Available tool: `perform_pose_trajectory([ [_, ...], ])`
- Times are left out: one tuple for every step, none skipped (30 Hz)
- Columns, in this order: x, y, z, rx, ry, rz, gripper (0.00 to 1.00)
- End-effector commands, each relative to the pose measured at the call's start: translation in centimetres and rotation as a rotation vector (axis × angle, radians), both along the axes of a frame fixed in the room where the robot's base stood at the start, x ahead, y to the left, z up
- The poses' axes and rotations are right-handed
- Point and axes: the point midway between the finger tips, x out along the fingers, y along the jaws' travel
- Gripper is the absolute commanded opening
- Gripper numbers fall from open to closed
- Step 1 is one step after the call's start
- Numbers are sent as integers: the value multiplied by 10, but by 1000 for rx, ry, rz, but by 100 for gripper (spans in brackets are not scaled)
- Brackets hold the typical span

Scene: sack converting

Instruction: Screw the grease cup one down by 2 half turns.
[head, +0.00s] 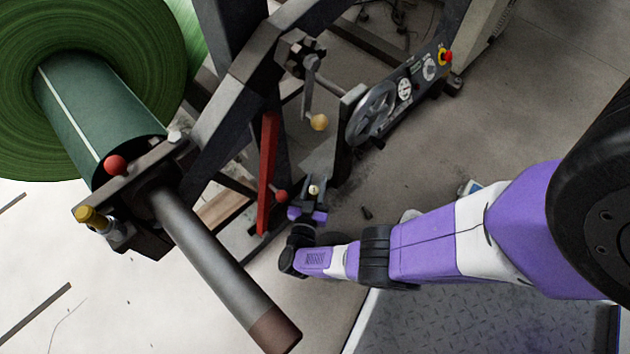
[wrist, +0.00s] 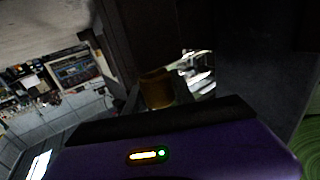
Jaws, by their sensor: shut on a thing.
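My gripper (head: 309,209) is low in the middle of the head view, at a dark bracket of the machine frame. It is shut on a small grease cup, whose pale brass top (head: 314,190) shows just past the jaws. In the wrist view the brass grease cup (wrist: 156,88) stands above the dark edge of my gripper; its lower part is hidden. Another cup with a yellow cap (head: 92,217) sits on the bearing block at the left, apart from my gripper. I see no number on either cup.
A red lever (head: 267,172) with a red knob stands just left of my gripper. A crank with a yellow knob (head: 319,122) and a handwheel (head: 371,113) are above it. A thick shaft (head: 218,258) juts out at lower left. Bare floor (head: 395,190) lies to the right.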

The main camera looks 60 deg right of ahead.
Motion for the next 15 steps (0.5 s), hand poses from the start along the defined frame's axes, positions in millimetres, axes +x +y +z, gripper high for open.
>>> perform_pose_trajectory([
  [1,1,1,-3,-1,-8,0],
  [1,0,1,-4,-1,-14,0],
  [0,1,1,-3,-1,-21,0],
  [0,0,1,-3,-2,-26,0],
  [0,0,1,-3,-2,-30,0],
  [0,0,1,-3,-2,-35,0],
  [0,0,1,-1,-2,-39,0],
  [-1,0,1,-1,-2,-42,0],
  [-1,0,1,-2,-2,-45,0],
  [-1,0,1,-2,-2,-46,0],
  [-2,0,1,-2,-2,-48,0],
  [-2,0,1,-2,-2,-50,0],
  [-2,-1,1,-2,-2,-51,0],
  [-2,-1,1,-2,-2,-52,0],
  [-2,-1,1,-1,-1,-52,0],
])
